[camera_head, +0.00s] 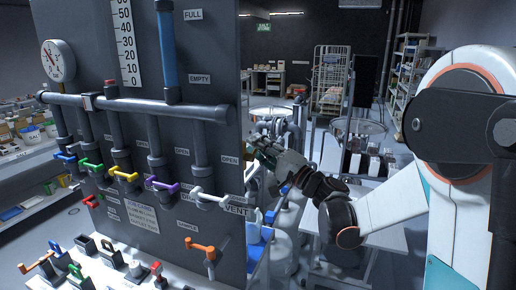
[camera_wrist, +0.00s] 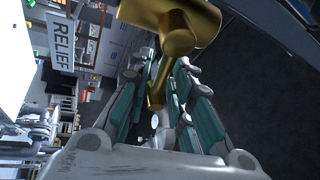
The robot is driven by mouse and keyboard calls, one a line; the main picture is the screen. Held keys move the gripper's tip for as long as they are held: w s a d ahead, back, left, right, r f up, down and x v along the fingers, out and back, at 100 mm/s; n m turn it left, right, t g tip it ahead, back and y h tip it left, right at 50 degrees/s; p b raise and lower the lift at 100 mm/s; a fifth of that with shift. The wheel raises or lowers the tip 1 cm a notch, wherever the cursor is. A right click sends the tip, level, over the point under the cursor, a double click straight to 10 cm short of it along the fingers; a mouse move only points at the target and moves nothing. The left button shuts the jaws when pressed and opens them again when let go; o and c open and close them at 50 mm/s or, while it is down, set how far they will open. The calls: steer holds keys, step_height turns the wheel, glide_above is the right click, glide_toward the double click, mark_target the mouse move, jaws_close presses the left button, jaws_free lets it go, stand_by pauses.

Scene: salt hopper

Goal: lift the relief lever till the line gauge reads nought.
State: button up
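The relief lever (camera_wrist: 176,32) is brass-coloured, with a thick round hub and a bar reaching down between my fingers in the wrist view. A white RELIEF label (camera_wrist: 61,46) is beside it. My gripper (camera_wrist: 160,98) is open, with green pads on both sides of the bar; contact is unclear. In the head view my gripper (camera_head: 262,152) is at the panel's right edge, and I cannot make out the relief lever there. A round white gauge (camera_head: 58,61) with a red needle is at the panel's upper left. Its figures are too small to read.
The dark panel (camera_head: 170,225) carries pipes and several coloured valve handles. An orange handle (camera_head: 201,247) sticks out low on its right part. Loose valve parts (camera_head: 110,252) stand on the ledge in front. A trolley (camera_head: 358,135) and shelves (camera_head: 408,70) stand behind my arm.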

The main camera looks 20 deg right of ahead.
stand_by(0.3)
steer(key=v, duration=1.2)
